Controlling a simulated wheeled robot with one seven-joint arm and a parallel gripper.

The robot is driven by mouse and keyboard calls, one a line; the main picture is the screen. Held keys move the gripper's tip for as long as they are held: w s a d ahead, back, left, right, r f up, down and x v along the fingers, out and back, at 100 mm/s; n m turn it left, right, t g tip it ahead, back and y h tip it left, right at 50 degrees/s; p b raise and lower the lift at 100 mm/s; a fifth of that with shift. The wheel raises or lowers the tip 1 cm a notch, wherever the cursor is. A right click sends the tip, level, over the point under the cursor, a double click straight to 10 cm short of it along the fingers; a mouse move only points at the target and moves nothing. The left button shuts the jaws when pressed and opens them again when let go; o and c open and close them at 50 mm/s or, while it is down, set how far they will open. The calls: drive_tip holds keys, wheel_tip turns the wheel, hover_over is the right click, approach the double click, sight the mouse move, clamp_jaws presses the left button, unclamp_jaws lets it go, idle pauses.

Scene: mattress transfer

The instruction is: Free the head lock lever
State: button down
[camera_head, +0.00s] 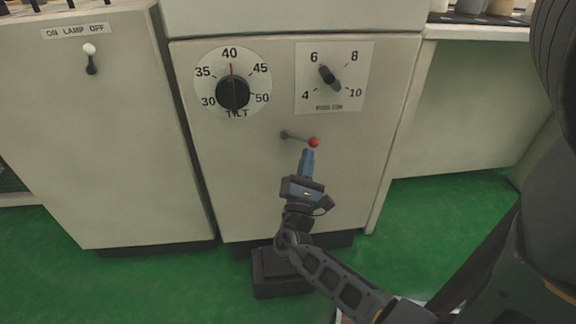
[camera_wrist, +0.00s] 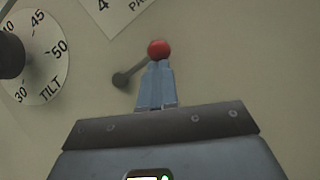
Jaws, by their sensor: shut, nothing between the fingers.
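The head lock lever (camera_head: 298,137) is a short grey rod with a red ball at its right end, on the cream cabinet front below the dials. In the head view it lies nearly level, with its pivot at the left. My gripper (camera_head: 308,152) is shut and empty, with its fingertips just below the red ball. In the wrist view the lever (camera_wrist: 134,68) runs up and right to the ball, and the tips of my gripper (camera_wrist: 158,64) overlap the ball's lower edge. I cannot tell whether they touch it.
The tilt dial (camera_head: 233,93) is above left of the lever, its red mark near 40. A smaller knob (camera_head: 329,77) marked 4 to 10 is above right. A left cabinet has a lamp switch (camera_head: 90,58). A dark pedal-like block (camera_head: 281,272) sits on the green floor.

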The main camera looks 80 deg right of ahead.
drive_tip(key=shift+s+d+r+n+t+p, duration=0.1)
drive_tip(key=shift+s+r+n+t+p, duration=0.2)
drive_tip(key=shift+r+n+t, duration=0.45)
drive_tip(key=shift+s+d+r+n+t+p, duration=0.1)
drive_tip(key=shift+s+r+n+t+p, duration=0.25)
drive_tip(key=shift+n, duration=0.6)
drive_tip(key=shift+r, duration=0.2)
drive_tip(key=shift+f, duration=0.1)
drive_tip(key=s+a+f+b, duration=0.2)
drive_tip(key=a+f, duration=0.7)
drive_tip(key=shift+f+b, duration=0.25)
drive_tip(key=shift+b, duration=0.05)
